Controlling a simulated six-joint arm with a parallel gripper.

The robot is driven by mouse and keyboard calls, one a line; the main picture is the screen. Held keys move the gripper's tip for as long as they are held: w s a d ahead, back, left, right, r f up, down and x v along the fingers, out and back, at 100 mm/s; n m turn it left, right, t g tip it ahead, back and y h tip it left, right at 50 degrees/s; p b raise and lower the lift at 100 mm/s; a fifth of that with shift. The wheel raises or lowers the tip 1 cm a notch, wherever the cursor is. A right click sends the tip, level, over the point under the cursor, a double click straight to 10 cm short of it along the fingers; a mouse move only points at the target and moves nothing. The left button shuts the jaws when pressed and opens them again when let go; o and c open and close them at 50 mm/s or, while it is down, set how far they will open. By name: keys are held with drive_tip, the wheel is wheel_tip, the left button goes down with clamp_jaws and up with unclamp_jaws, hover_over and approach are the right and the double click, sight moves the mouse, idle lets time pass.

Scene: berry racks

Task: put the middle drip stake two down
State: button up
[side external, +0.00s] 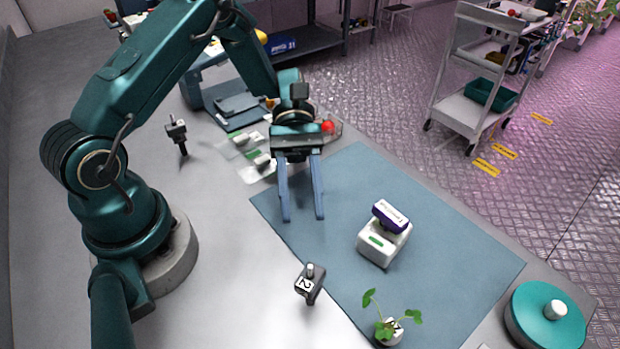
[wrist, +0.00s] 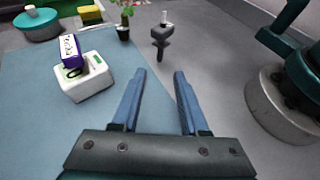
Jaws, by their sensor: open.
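A dark grey stake-like piece (side external: 310,285) marked with a 2 stands on the bare grey table, left of the blue mat's edge; it also shows in the wrist view (wrist: 161,40), beyond my fingertips. A second dark stake-like piece (side external: 177,132) stands farther back on the table, near my arm. I cannot tell which is the middle drip stake. My gripper (side external: 302,218) points down over the mat's left part, its two blue fingers apart with nothing between them. It also shows in the wrist view (wrist: 159,73), open and empty.
A white block (side external: 382,245) with a purple-labelled piece (side external: 390,215) sits on the blue mat (side external: 460,265). A potted seedling (side external: 388,325) stands at the mat's front edge, a teal round lidded container (side external: 545,318) at the right. Clear punnets (side external: 245,150) lie behind my gripper.

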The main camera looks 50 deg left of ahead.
drive_tip(key=shift+w+a+r, duration=0.2)
drive_tip(key=shift+a+r, duration=0.05)
drive_tip(key=shift+a, duration=0.15)
drive_tip(key=shift+s+r+m+y, duration=0.1)
drive_tip(key=shift+r+m+y, duration=0.2)
drive_tip(key=shift+r, duration=0.05)
drive_tip(key=s+a+r+m+t+y, duration=0.5)
drive_tip(key=s+r+m+t+y, duration=0.1)
drive_tip(key=r+m+t+y, duration=0.4)
drive_tip(key=m+t, duration=0.1)
drive_tip(key=t, duration=0.1)
drive_tip(key=shift+a+r+t+y, duration=0.15)
drive_tip(key=shift+t+y, duration=0.25)
